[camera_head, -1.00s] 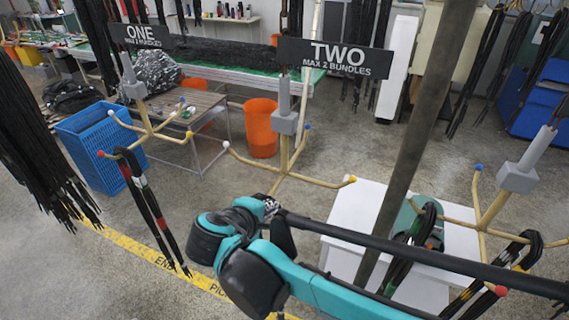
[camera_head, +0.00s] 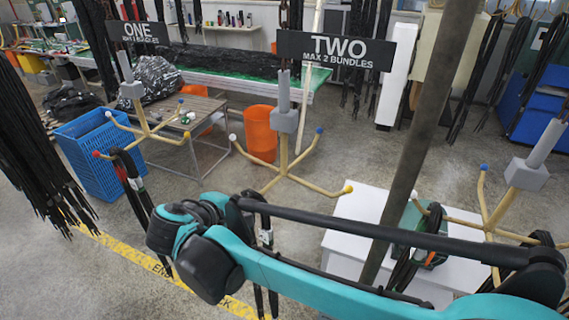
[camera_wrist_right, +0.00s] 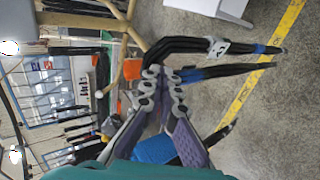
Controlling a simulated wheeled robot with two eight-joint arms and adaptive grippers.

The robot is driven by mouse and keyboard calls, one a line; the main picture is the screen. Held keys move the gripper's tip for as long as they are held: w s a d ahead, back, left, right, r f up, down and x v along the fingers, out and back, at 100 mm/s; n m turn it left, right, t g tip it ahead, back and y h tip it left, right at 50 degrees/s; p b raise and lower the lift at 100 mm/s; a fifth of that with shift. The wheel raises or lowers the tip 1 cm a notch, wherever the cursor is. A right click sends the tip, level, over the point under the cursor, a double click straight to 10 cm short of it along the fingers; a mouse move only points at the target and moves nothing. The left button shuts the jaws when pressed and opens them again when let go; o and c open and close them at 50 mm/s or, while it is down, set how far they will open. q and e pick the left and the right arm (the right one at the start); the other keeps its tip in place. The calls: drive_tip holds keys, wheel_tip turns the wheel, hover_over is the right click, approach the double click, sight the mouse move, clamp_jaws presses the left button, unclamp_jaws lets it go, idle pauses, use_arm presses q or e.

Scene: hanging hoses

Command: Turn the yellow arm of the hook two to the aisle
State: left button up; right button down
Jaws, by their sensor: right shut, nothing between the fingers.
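Hook two (camera_head: 284,122) hangs under the sign reading TWO (camera_head: 336,50). Its yellow-tipped arm (camera_head: 325,190) points right and toward the front. Its white tip (camera_head: 232,137) is at the left and its blue tip (camera_head: 319,130) at the back right. Its front arm runs behind my right arm, which hides the tip. A black bundle (camera_head: 266,236) with a pale tag hangs below there. My right gripper (camera_wrist_right: 165,75) is shut and empty, close beside a black bundle (camera_wrist_right: 195,46) with blue bands in the wrist view. My left gripper is out of view.
Hook one (camera_head: 132,90) at left carries a bundle (camera_head: 130,178) on its red-tipped arm. A grey post (camera_head: 425,130) and a white box (camera_head: 350,225) stand at right. Another loaded hook (camera_head: 525,175) is farther right. Yellow floor tape (camera_head: 130,255) crosses the front left.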

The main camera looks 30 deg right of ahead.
drive_tip(key=shift+w+a+b, duration=0.55)
drive_tip(key=shift+w+b, duration=0.3)
drive_tip(key=shift+w, duration=8.65)
drive_tip(key=shift+s+r+p, duration=2.15)
drive_tip(key=shift+r+p, duration=0.6)
drive_tip(key=shift+r, duration=1.75)
drive_tip(key=s+a, duration=0.7)
drive_tip(key=a, duration=0.3)
drive_tip(key=shift+s, duration=0.2)
